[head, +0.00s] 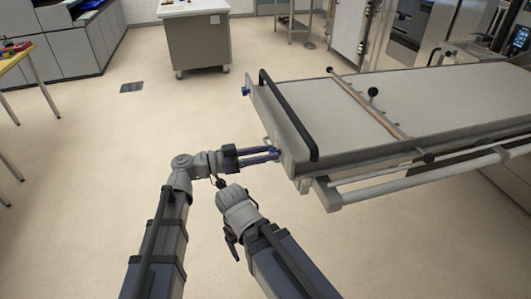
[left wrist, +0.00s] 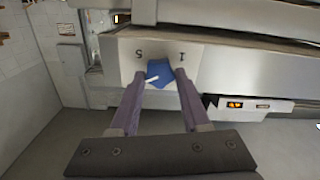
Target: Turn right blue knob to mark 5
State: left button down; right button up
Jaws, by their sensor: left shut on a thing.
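The right blue knob (left wrist: 158,72) sits on a pale plate at the near corner of the loader's end. My left gripper (left wrist: 158,80) is shut on it, one finger on each side; it also shows in the head view (head: 276,152). A white pointer line on the knob points left in the left wrist view. The plate shows a 5-like mark (left wrist: 139,54) at upper left and a 1 mark (left wrist: 182,56) at upper right. Another blue knob (head: 246,91) is at the far corner. My right arm is low beside the left; its fingers are unclear.
The long flat loader (head: 320,110) with a black handle bar (head: 288,115) fills the right side. A pale rail (head: 430,175) runs along its near side. A steel cabinet (head: 197,42) stands at the back.

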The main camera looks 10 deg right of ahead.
pick_arm(q)
jog(key=m, duration=1.1)
jog(key=shift+s+f, duration=0.15)
jog(key=shift+s, duration=0.1)
jog(key=shift+m, duration=0.4)
jog(key=shift+c, duration=1.8)
grip_release()
jog(key=a, duration=0.7)
jog(key=shift+a, duration=0.4)
jog(key=shift+s, duration=0.1)
